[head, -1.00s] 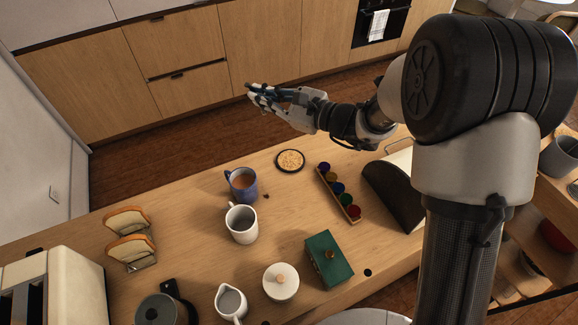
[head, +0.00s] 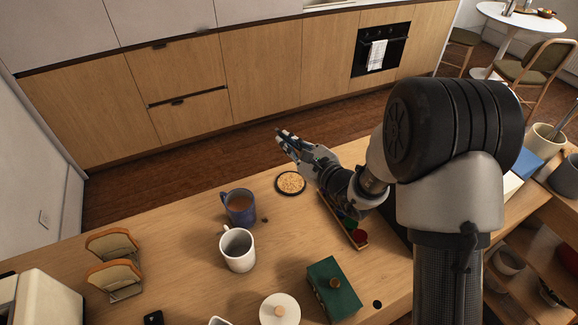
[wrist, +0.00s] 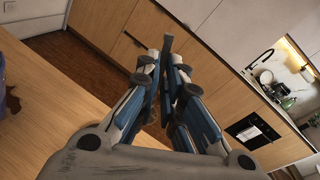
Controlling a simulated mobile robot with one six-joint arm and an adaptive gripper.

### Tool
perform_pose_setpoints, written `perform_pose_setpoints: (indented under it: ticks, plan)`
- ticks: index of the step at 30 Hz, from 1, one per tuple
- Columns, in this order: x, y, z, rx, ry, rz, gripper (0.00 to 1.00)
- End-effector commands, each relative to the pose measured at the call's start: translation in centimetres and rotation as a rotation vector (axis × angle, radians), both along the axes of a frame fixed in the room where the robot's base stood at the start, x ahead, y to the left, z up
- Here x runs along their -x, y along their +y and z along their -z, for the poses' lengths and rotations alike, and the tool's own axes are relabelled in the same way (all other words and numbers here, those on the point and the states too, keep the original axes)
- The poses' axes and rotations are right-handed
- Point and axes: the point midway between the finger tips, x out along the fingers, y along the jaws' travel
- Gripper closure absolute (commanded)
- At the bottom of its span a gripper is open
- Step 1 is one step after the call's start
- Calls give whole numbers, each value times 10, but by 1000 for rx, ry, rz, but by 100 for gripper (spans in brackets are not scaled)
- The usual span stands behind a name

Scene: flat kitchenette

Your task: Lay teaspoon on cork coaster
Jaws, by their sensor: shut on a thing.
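The cork coaster (head: 290,182) is a round, speckled tan disc with a dark rim. It lies flat near the counter's far edge, with nothing seen on it. My gripper (head: 284,139) is above and beyond it in the head view, reaching past the counter edge over the floor. The wrist view shows the fingers (wrist: 164,66) closed on a thin dark grey piece, the teaspoon (wrist: 167,43), with only a short part sticking out. The rest of the spoon is hidden by the fingers. The coaster is not seen in the wrist view.
Left of the coaster stand a blue mug (head: 239,207) with a brown drink and a white mug (head: 237,250). A green box (head: 333,288) and toast rack (head: 113,262) are nearer.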

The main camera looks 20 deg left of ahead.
Motion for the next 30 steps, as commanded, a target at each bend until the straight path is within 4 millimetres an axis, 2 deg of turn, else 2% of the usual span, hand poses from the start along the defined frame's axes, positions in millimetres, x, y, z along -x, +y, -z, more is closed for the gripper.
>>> perform_pose_setpoints:
  ticks: [1, 8, 16, 29, 30]
  plan:
    - [0, 0, 12, -1, 1, 0, 100]
    - [-1, 0, 27, -1, -2, 0, 100]
    - [0, 0, 65, -1, -1, 0, 100]
    - [0, 0, 70, -1, -2, 0, 100]
    - [0, 0, 69, -1, -2, 0, 90]
